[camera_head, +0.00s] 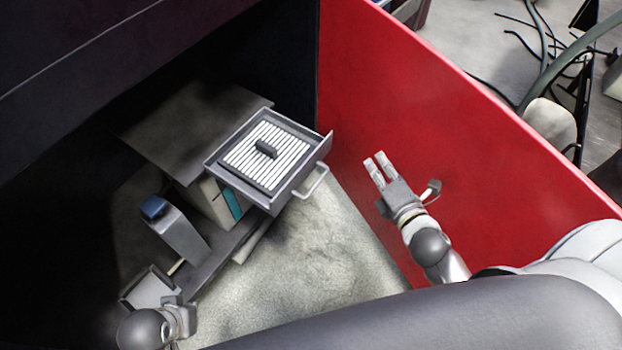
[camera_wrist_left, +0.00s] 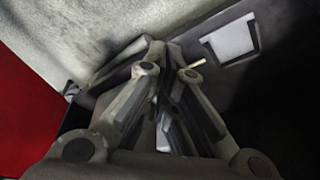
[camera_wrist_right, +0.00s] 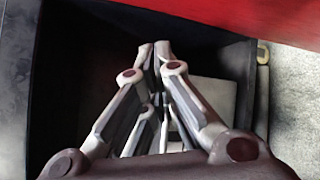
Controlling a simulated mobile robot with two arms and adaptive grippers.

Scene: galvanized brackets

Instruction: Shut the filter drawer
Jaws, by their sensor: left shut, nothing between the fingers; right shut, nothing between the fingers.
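The filter drawer (camera_head: 216,151) is pulled out of a grey cabinet (camera_head: 190,118) in the head view. It holds a white slatted filter (camera_head: 284,140) with a dark grip block (camera_head: 266,148) on it. A pale handle (camera_head: 314,184) is on its front at the lower right. My right gripper (camera_head: 374,168) is shut and empty, to the right of the handle and apart from it. My right gripper's fingers also show in the right wrist view (camera_wrist_right: 154,50).
A red panel (camera_head: 440,130) stands to the right, close to my right gripper. Below the drawer are a grey device with a blue top (camera_head: 154,208) and a small tray (camera_head: 150,290). The pale floor (camera_head: 310,260) in front of the drawer is clear.

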